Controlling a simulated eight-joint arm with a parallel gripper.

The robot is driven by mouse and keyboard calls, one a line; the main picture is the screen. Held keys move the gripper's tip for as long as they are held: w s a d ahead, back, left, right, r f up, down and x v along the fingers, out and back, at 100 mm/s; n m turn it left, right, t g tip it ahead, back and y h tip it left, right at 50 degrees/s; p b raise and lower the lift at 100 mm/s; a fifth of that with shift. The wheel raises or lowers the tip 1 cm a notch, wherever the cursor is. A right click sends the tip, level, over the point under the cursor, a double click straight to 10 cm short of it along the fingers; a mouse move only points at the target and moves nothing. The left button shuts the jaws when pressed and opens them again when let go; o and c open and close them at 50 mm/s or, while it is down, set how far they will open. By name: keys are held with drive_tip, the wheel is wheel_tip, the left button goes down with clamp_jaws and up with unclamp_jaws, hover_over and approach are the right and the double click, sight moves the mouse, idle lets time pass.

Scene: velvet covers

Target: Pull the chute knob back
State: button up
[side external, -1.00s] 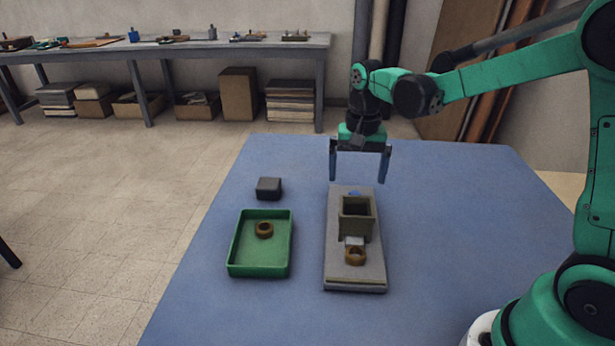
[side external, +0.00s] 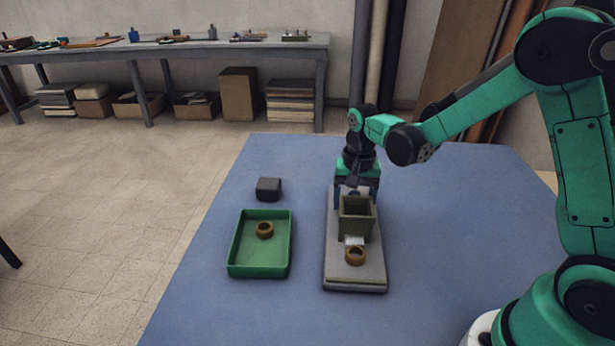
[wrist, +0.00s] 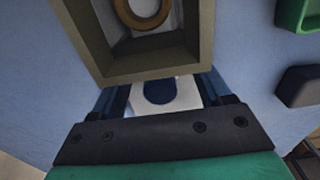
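The chute (side external: 356,226) is a square olive box, open at the top, on a long grey base (side external: 340,272). Its blue knob (wrist: 160,91) sits on a white slider plate (wrist: 185,92) behind the box in the wrist view; in the side view the box and gripper hide it. My gripper (side external: 355,194) is lowered behind the box. In the wrist view my gripper (wrist: 162,96) has a finger on each side of the knob, with visible gaps, so it is open around it. A brown ring (side external: 356,256) lies at the chute's front; a ring (wrist: 142,12) shows through the box.
A green tray (side external: 232,253) holding another brown ring (side external: 264,230) stands left of the base. A dark grey block (side external: 268,188) lies behind the tray. The blue table (side external: 465,200) is clear to the right. The box wall is close to my fingers.

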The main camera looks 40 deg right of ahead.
drive_tip(key=c, duration=0.8)
drive_tip(key=shift+w+d, duration=2.65)
drive_tip(key=o, duration=1.4)
drive_tip(key=shift+c, duration=0.2)
wheel_tip(320, 180, up, 7)
drive_tip(key=s+a+r+n+t, duration=0.4)
drive_tip(key=s+a+n+t, duration=0.3)
drive_tip(key=s+a+n, duration=0.2)
drive_tip(key=s+a, duration=0.2)
drive_tip(key=s, duration=0.2)
drive_tip(key=shift+s, duration=0.3)
